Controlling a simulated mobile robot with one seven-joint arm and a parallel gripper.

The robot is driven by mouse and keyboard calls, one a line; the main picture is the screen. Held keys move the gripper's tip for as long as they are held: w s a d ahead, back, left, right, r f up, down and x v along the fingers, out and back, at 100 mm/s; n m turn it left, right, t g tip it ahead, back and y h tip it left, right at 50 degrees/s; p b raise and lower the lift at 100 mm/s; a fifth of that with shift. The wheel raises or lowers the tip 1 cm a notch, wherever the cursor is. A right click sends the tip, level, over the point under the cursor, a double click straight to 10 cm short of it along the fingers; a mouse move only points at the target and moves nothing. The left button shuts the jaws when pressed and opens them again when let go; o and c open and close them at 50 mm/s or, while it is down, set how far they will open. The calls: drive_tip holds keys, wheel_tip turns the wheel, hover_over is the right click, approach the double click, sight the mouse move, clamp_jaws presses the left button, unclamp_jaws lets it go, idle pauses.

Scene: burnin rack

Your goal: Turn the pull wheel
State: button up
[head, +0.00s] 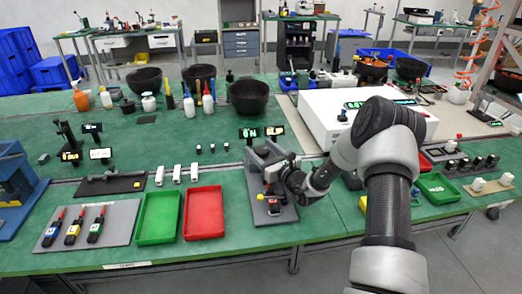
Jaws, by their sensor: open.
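A grey bench fixture (257,160) stands on a grey base plate (262,217) at the middle of the green bench, with small red and yellow parts low on it. A small display (248,133) stands behind it. My gripper (272,173) is at the fixture's right side, with its jaws open, close to its upper part. The pull wheel cannot be made out clearly; my gripper and wrist cover part of the fixture. I cannot tell whether the jaws touch it.
A green tray (158,242) and a red tray (204,235) lie left of the fixture. A board with three hand tools (128,235) is further left. A white box-shaped machine (318,120) stands behind my arm. Black bowls (248,110) stand further back.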

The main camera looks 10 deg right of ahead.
drive_tip(key=shift+w, duration=0.1)
drive_tip(key=c, duration=1.1)
drive_tip(key=shift+o, duration=0.2)
drive_tip(key=shift+y, duration=0.3)
drive_tip(key=n+g+y+b, duration=0.1)
drive_tip(key=y, duration=0.1)
drive_tip(key=n+g+y+b, duration=0.1)
drive_tip(key=n+g+y, duration=0.1)
drive_tip(key=shift+f+n+b, duration=0.2)
drive_tip(key=shift+n+b, duration=0.1)
drive_tip(key=shift+b, duration=0.05)
drive_tip(key=n+g+y+b, duration=0.2)
drive_tip(key=g+y, duration=0.1)
drive_tip(key=shift+n, duration=0.4)
drive_tip(key=shift+a+r+n+g+y+b, duration=0.1)
drive_tip(key=shift+r+n+g+y+b, duration=0.05)
drive_tip(key=shift+n+g+y+b, duration=0.65)
drive_tip(key=shift+g, duration=0.3)
drive_tip(key=shift+r, duration=0.1)
